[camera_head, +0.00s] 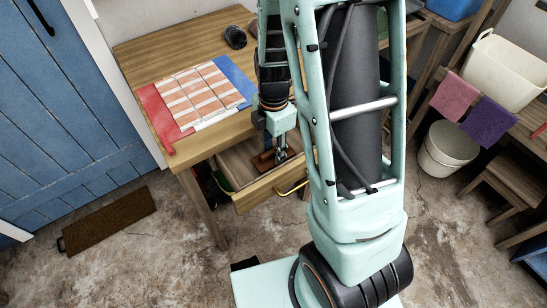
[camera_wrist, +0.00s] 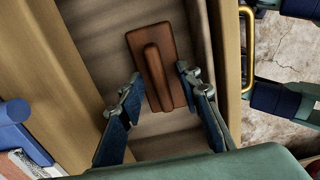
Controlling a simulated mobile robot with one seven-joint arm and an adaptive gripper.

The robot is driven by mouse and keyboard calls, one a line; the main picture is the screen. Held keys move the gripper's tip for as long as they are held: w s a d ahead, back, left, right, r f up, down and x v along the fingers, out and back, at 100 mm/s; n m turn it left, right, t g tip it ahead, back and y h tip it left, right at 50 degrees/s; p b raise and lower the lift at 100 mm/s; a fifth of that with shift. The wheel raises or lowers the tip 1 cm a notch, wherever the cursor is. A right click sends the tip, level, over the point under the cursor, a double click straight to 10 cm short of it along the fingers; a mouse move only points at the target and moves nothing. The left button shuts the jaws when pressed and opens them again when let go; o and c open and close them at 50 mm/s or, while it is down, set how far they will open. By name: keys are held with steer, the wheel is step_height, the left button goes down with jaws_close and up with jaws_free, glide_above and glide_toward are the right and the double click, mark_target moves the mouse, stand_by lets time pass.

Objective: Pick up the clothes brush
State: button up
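The clothes brush (camera_wrist: 157,62) is a brown wooden block with a raised grip along its middle. It lies in the open drawer (camera_head: 240,195) of the wooden table, and part of the brush (camera_head: 264,160) shows in the head view beside my fingers. My gripper (camera_wrist: 159,86) is open, with one finger to each side of the brush's near part in the wrist view. The fingers look apart from the wood. In the head view my gripper (camera_head: 281,153) points down into the drawer. I cannot tell the exact height gap.
The drawer's front with a brass handle (camera_head: 291,188) and its walls stand close around my gripper. On the tabletop (camera_head: 150,50) lie a striped cloth (camera_head: 203,92), red and blue pieces and a dark object (camera_head: 235,37). A doormat (camera_head: 110,219) lies on the floor.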

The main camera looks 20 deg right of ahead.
steer(key=shift+f, duration=0.1)
jaws_close()
steer(key=shift+r, duration=0.2)
stand_by(0.3)
